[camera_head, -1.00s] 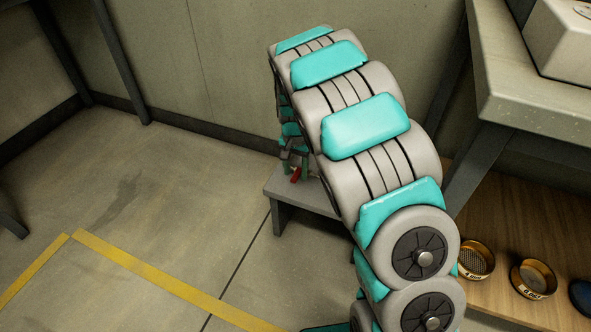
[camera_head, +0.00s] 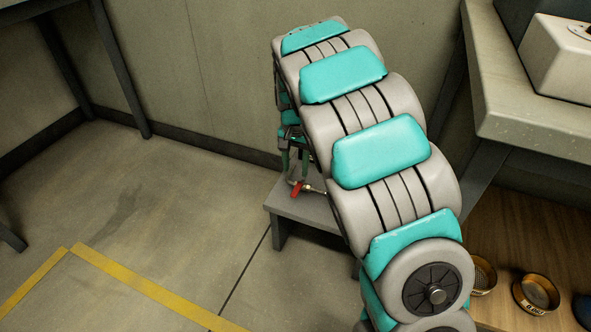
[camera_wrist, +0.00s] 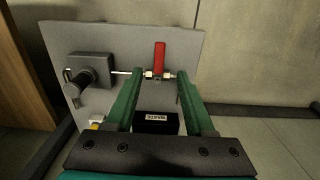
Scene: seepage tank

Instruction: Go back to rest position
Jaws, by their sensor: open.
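My gripper (camera_wrist: 160,103) is open in the wrist view, its two green fingers apart with nothing held between them. Beyond the fingertips a red valve lever (camera_wrist: 160,58) stands on a thin metal pipe, apart from the fingers. In the head view my gripper (camera_head: 293,172) hangs just above a low grey bench, beside the red lever (camera_head: 297,189). My arm's grey and teal links hide part of the bench and the pipe.
The low grey bench (camera_head: 310,207) stands by the wall. In the wrist view it carries a dark fitting (camera_wrist: 88,72) and a black labelled block (camera_wrist: 157,122). A worktop (camera_head: 530,115) and brass sieves (camera_head: 536,294) are at right. Floor at left is clear.

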